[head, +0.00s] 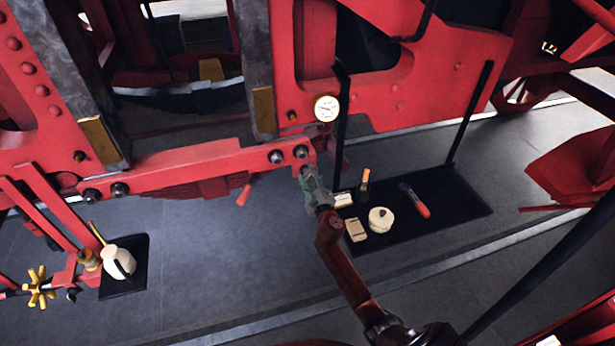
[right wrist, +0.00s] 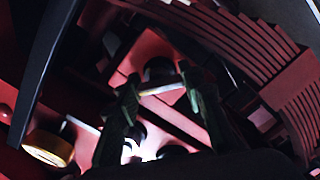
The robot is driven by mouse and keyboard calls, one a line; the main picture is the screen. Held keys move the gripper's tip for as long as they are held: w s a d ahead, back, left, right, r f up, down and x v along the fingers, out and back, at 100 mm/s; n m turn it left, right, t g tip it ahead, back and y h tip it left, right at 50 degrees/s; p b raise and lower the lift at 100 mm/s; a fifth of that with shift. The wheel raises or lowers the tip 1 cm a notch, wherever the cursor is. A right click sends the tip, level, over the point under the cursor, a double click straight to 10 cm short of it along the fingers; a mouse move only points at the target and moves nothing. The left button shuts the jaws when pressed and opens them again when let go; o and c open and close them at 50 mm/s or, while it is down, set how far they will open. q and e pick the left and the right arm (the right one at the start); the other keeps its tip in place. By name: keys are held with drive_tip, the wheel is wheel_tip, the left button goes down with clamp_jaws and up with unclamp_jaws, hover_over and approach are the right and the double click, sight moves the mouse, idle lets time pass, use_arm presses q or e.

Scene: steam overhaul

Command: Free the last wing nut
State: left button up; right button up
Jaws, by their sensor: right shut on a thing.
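My right gripper (head: 315,188) is at the right end of the red beam (head: 205,165), just below the dark bolt heads (head: 288,154). In the right wrist view its two green fingers (right wrist: 160,88) stand a little apart, with a pale narrow piece between them and a dark round bolt head (right wrist: 160,68) behind. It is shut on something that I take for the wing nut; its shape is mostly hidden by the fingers. I cannot make out a wing nut clearly in the head view. My left gripper is not in view.
A white dial gauge (head: 327,108) sits just above the gripper. A black tray (head: 455,195) at right holds a red-handled tool (head: 415,200), a cream round tin (head: 381,219) and small blocks. A black mat (head: 140,275) with a cream oil can (head: 119,262) lies at left. Grey floor is open between.

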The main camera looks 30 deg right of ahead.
drive_tip(key=n, duration=0.5)
drive_tip(key=shift+n+b, duration=0.3)
drive_tip(key=n, duration=0.5)
drive_tip(key=shift+f, duration=0.1)
drive_tip(key=shift+c, duration=0.2)
drive_tip(key=shift+o, duration=0.2)
drive_tip(key=shift+n, duration=0.4)
drive_tip(key=o, duration=1.2)
drive_tip(key=shift+s, duration=0.1)
drive_tip(key=v, duration=1.1)
drive_tip(key=shift+s, duration=0.4)
